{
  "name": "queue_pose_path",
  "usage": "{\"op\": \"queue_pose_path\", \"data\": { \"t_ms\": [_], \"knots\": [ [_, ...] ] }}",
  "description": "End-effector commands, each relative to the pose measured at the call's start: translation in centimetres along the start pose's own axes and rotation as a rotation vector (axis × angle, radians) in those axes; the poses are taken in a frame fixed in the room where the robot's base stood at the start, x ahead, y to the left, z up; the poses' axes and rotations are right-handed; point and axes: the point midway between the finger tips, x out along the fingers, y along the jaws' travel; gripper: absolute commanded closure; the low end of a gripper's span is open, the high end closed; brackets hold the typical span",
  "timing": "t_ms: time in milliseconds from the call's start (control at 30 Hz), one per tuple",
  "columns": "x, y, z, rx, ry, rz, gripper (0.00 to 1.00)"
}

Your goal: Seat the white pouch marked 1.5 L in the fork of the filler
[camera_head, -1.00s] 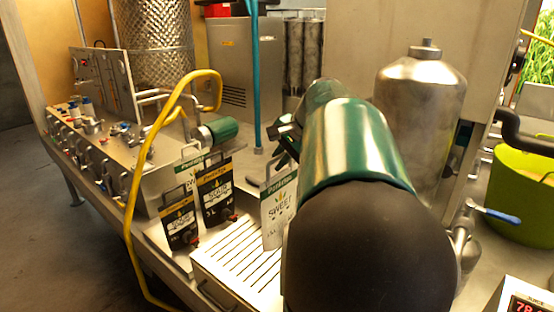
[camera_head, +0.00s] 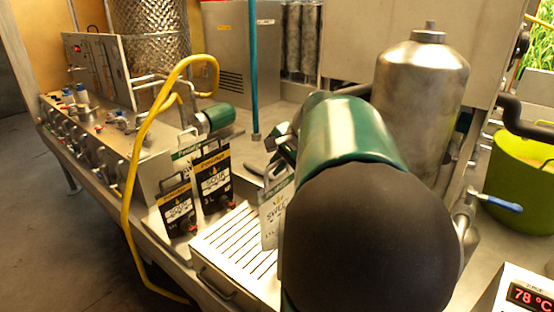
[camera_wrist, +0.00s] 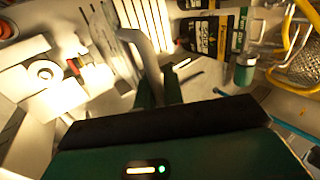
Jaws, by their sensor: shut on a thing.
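The white pouch (camera_head: 272,215) with a dark green top band stands upright above the right part of the slatted tray in the head view. Its right part is hidden behind my arm, and its volume mark is too blurred to read surely. My gripper is hidden by my arm in the head view. In the wrist view my gripper (camera_wrist: 158,92) has its fingers close together at a grey curved strip, which seems to be the pouch's handle (camera_wrist: 140,48). I cannot tell whether the pouch touches the tray. I cannot pick out the filler's fork.
A slatted steel tray (camera_head: 225,250) lies below the pouch. Left of it stand two black pouches (camera_head: 213,177) (camera_head: 178,210), with another pouch partly hidden behind. A yellow hose (camera_head: 133,190) loops at the left. A steel vessel (camera_head: 420,95) and a green tub (camera_head: 520,190) are right.

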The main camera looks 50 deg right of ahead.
Motion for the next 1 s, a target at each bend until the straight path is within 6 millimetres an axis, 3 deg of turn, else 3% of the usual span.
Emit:
{"op": "queue_pose_path", "data": {
  "t_ms": [1000],
  "knots": [
    [4.8, 3.0, -0.2, 0.002, -0.001, 0.001, 1.0]
  ]
}}
